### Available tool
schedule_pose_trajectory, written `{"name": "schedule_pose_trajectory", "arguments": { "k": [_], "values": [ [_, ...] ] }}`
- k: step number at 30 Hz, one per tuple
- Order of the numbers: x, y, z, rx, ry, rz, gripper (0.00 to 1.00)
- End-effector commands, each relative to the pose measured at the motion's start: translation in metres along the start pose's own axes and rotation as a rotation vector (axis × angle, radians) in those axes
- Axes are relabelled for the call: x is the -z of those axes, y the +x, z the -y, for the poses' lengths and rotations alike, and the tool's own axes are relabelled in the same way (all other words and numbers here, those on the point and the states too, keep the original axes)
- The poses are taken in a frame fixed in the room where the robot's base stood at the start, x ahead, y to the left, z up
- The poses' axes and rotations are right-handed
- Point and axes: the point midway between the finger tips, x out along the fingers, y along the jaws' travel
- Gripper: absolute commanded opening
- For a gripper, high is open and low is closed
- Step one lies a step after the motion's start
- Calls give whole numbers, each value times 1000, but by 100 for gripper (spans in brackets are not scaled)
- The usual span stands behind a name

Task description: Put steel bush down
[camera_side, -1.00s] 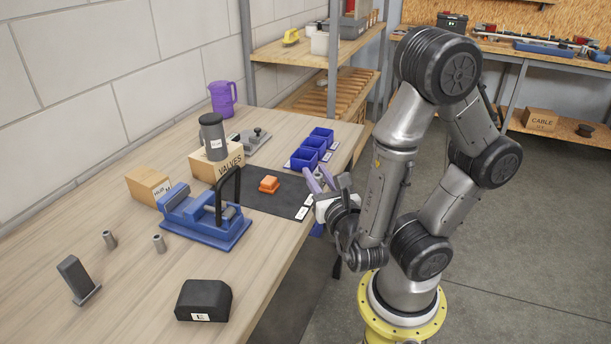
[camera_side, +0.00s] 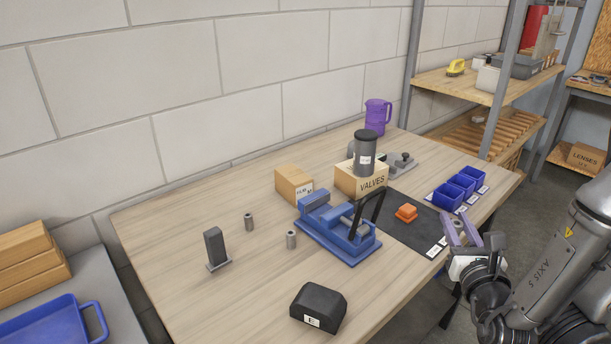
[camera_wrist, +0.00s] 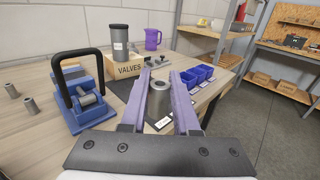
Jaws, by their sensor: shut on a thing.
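My gripper (camera_side: 459,230) has purple fingers and is at the right edge of the workbench, beside the dark mat (camera_side: 402,228). In the wrist view my gripper (camera_wrist: 160,92) is shut on a grey steel bush (camera_wrist: 160,94), held upright between the fingers. I cannot make out the held bush in the side view. Two more steel bushes stand on the bench, one farther back (camera_side: 249,222) and one nearer the blue vise (camera_side: 291,239). Both also show at the left of the wrist view (camera_wrist: 12,90) (camera_wrist: 30,104).
The blue vise (camera_side: 330,240) has a tall black handle. The VALVES box (camera_side: 361,182) carries a dark canister (camera_side: 365,153). A black block (camera_side: 318,306) lies in front. The bench's left side has free room.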

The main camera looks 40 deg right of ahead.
Motion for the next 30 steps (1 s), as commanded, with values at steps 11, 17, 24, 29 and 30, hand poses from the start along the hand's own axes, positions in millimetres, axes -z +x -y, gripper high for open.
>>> {"name": "schedule_pose_trajectory", "arguments": {
  "k": [11,17,24,29,30],
  "values": [
    [-55,27,-166,7,7,2,0],
    [-84,86,-224,82,4,3,0],
    [-92,162,-239,206,0,1,0],
    [-78,187,-226,268,-3,1,0],
    [-75,190,-224,276,-1,1,0]
  ]
}}
